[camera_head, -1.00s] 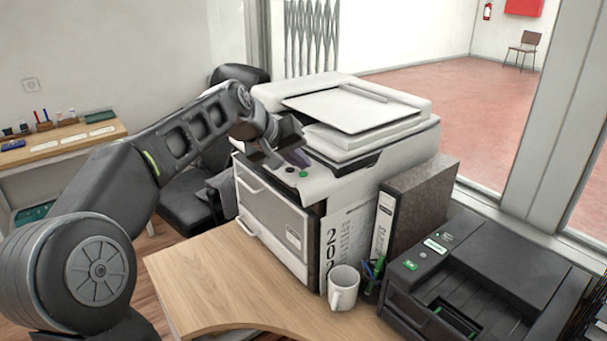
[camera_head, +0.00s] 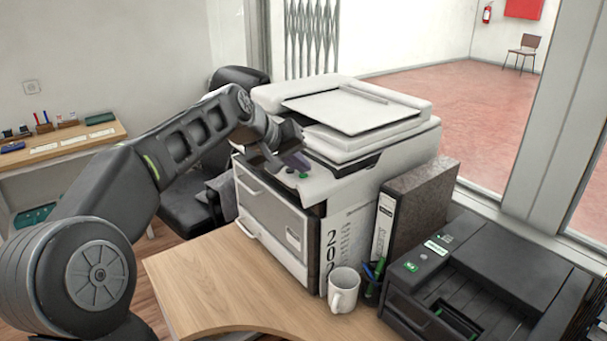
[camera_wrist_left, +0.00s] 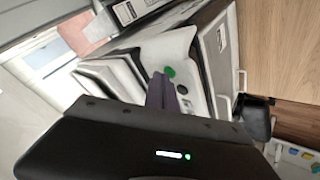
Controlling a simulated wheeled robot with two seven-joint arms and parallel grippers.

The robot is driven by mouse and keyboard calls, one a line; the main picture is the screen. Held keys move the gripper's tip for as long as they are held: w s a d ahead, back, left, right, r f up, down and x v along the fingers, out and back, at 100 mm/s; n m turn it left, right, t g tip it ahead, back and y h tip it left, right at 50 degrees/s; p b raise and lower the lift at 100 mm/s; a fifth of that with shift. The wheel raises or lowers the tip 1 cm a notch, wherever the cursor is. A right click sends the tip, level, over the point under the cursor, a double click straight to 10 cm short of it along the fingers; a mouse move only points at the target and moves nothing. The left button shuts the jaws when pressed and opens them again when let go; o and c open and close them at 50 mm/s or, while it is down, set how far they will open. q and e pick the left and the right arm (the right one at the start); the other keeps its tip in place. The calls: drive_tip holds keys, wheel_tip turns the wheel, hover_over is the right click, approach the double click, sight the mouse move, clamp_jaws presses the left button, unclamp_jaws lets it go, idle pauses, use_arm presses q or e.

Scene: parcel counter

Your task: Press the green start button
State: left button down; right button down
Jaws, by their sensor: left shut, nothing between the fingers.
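The green start button (camera_head: 304,174) is on the front control ledge of the white copier (camera_head: 392,160). In the left wrist view the green button (camera_wrist_left: 170,72) shows just beyond my fingertips. My left gripper (camera_head: 297,165) is shut and empty, its fingers pointing down at the panel right beside the green button. In the left wrist view the shut purple-grey fingers (camera_wrist_left: 160,92) end close to the button; I cannot tell whether they touch it or the panel. My right gripper is not in view.
A black printer (camera_head: 480,280) is at the right. The desk's left part is clear.

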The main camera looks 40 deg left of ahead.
sight(300, 178)
use_arm(q)
drive_tip(key=shift+r+p, duration=0.5)
drive_tip(key=shift+r, duration=0.1)
wheel_tip(300, 178, up, 6)
drive_tip(key=p, duration=0.5)
idle(0.9)
